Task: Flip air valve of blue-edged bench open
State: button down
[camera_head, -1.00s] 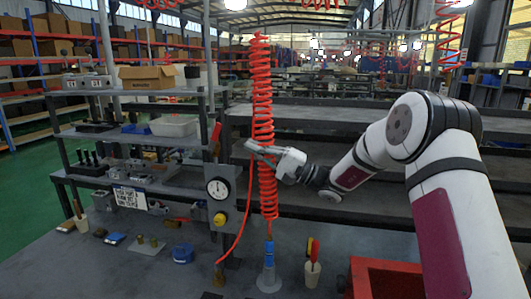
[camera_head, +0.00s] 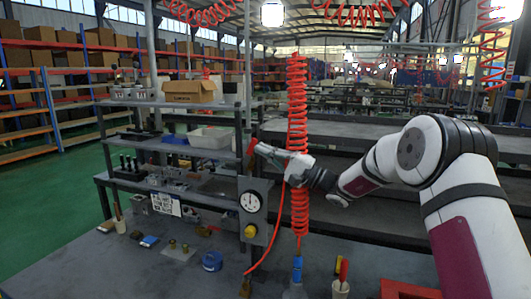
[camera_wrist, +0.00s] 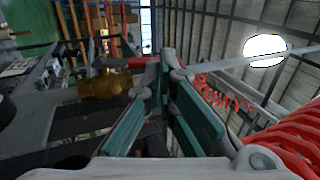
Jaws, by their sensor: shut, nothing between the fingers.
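The air valve has a red lever (camera_head: 252,146) on the upright post above the round gauge (camera_head: 250,202). In the wrist view the red lever (camera_wrist: 142,63) lies just beyond my fingertips, beside a brass valve body (camera_wrist: 100,86). My gripper (camera_head: 260,149) is shut and empty, with its tips close to the lever; I cannot tell whether they touch. Its green finger pads show in the wrist view (camera_wrist: 163,72). The bench (camera_head: 120,270) is grey; I cannot make out a blue edge.
Shelves with a cardboard box (camera_head: 190,92) and a white bin (camera_head: 210,137) stand left of the post. A blue cup (camera_head: 212,261) and small parts lie on the bench.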

jog(key=a+r+h, duration=0.1)
jog(key=w+a+r+g+h+b, duration=0.1)
jog(key=h, duration=0.1)
jog(key=shift+b, duration=0.3)
jog(key=shift+s+r, duration=0.1)
